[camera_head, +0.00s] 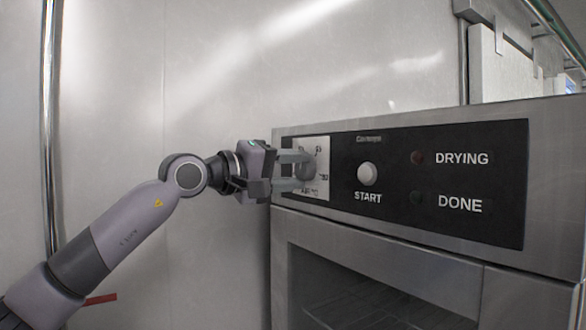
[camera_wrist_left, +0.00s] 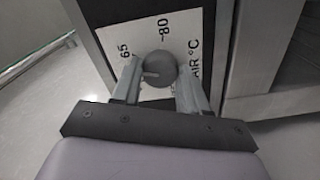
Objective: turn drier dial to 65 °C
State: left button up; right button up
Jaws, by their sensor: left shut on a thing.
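The drier dial (camera_head: 306,171) is a round grey knob on a white scale plate at the left end of the drier's black panel. In the left wrist view the dial (camera_wrist_left: 160,68) sits between my fingers, with "65" printed to its upper left, "80" above it and "AIR °C" to its right. A short light mark shows on the knob's left side; its exact setting is hard to read. My left gripper (camera_head: 304,171) is shut on the dial, one finger on each side, also in the left wrist view (camera_wrist_left: 159,78). My right gripper is out of view.
The panel also carries a white START button (camera_head: 367,174), a dark red DRYING lamp (camera_head: 417,158) and a dark DONE lamp (camera_head: 416,197). The drier door (camera_head: 370,290) is below. A plain wall (camera_head: 200,70) stands behind my left arm.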

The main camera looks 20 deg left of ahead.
pick_arm(q)
jog(key=shift+f+m, duration=0.1)
jog(key=shift+m, duration=1.4)
jog(key=o, duration=1.1)
jog(key=shift+c, duration=0.2)
notch_tip(320, 180, up, 20)
